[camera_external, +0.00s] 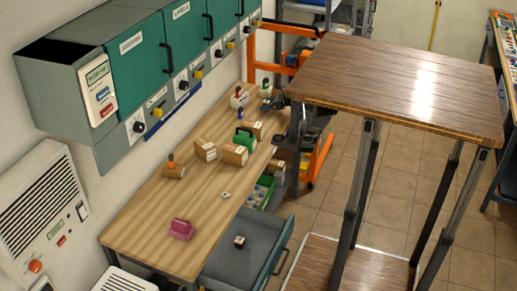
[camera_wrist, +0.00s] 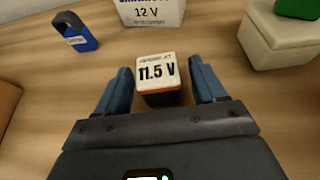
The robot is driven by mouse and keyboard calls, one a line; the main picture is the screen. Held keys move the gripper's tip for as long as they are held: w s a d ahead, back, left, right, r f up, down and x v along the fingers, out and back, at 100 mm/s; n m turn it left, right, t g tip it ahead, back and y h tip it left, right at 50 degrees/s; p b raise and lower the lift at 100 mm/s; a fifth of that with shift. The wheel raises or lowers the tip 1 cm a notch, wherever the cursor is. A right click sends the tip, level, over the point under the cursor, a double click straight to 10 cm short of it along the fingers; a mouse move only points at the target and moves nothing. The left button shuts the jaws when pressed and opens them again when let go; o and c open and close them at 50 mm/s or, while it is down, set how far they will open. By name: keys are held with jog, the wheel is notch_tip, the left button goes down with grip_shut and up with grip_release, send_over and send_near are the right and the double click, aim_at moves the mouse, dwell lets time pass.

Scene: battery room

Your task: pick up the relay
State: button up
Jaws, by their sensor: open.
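A small block (camera_wrist: 157,72) with a white top printed 11.5 V and a dark and orange side stands on the wooden bench. I take it to be the relay, though I cannot read its smaller print. My gripper (camera_wrist: 159,67) is open, with one blue finger on each side of the block and gaps visible beside it. The fingers do not appear to touch it. In the external view my gripper (camera_external: 271,103) is over the far right edge of the bench, and I cannot make out the block there.
A white 12 V box (camera_wrist: 150,11) stands just behind the block. A blue padlock (camera_wrist: 76,32) lies at left, and a cream box (camera_wrist: 277,38) at right. Cardboard boxes (camera_external: 234,155) and a pink object (camera_external: 181,229) are on the bench (camera_external: 140,225). An open drawer (camera_external: 238,262) juts out in front.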

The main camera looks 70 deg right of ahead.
jog(key=shift+x, duration=1.1)
jog(key=c, duration=1.1)
jog(key=shift+r, duration=0.1)
